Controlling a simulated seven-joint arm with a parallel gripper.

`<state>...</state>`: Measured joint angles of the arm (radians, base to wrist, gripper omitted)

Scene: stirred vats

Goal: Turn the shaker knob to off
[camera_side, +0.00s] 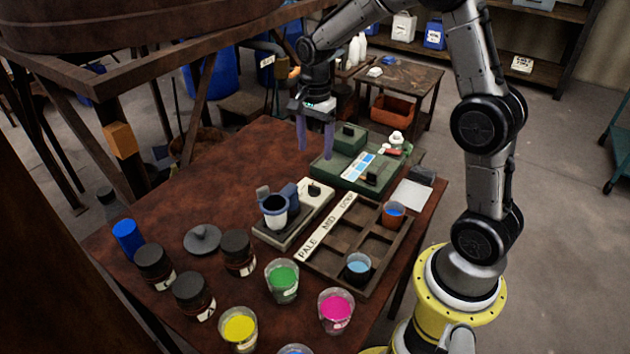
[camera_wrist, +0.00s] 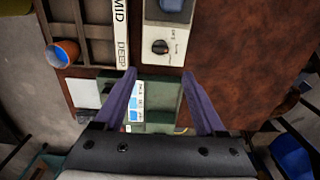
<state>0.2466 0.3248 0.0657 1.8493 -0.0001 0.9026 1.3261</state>
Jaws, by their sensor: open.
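My gripper (camera_side: 315,152) is open and empty, with purple fingers pointing down, above the table beyond the knob. In the wrist view the gripper (camera_wrist: 160,73) has its fingertips spread below the knob, not around it.
A green device (camera_side: 345,172) with raised blocks stands behind the shaker. A wooden divided tray (camera_side: 340,235) marked PALE, MID, DEEP lies beside it with two cups. Dark jars (camera_side: 192,295) and cups of green, yellow and pink stand in front. The table's left rear is clear.

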